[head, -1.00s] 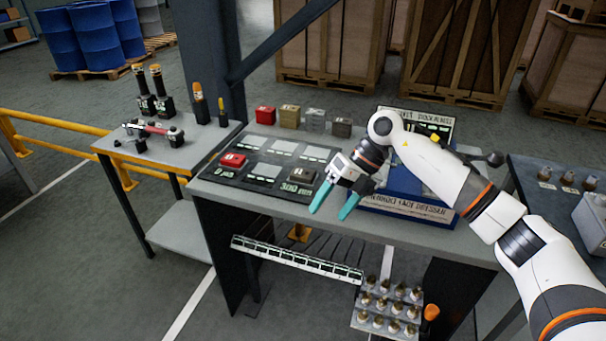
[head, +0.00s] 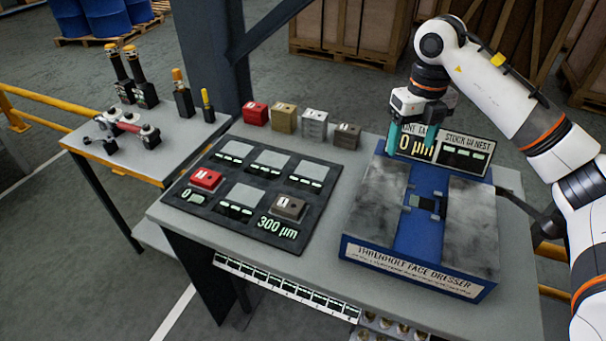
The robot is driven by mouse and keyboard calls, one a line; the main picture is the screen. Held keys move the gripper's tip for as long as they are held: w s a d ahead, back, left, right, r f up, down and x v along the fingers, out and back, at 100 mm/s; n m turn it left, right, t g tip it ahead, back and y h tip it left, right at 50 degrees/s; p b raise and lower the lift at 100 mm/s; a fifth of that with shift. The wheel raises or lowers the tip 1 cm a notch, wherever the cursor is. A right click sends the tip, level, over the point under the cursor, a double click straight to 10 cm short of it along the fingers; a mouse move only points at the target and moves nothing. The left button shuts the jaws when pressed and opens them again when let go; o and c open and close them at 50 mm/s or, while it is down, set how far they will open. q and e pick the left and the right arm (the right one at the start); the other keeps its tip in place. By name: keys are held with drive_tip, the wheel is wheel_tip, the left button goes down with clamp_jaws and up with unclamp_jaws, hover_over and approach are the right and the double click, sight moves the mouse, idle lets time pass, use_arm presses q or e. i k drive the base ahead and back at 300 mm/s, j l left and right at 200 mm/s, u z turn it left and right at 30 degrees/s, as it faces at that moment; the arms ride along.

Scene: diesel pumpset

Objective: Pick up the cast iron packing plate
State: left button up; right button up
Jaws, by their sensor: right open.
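No block carries a material name that I can read. A dark grey-brown block (head: 346,136) stands at the right end of a row at the back of the bench. A similar dark block (head: 289,207) sits on the dark board near the "300 µm" readout. My right gripper (head: 411,142) is open and empty, its teal fingers pointing down in front of the sign behind the blue face dresser (head: 378,228). It is right of the row of blocks and touches none of them. My left gripper is out of view.
Red (head: 255,113), tan (head: 284,119) and light grey (head: 314,126) blocks complete the row. A red block (head: 206,178) sits on the dark board (head: 225,222). The sign (head: 466,151) stands behind the dresser. A side table (head: 165,150) with tools is at left.

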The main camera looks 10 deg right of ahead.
sight(285, 206)
drive_tip(key=i+l, duration=0.4)
drive_tip(key=k+j, duration=1.15)
drive_tip(key=k, duration=0.05)
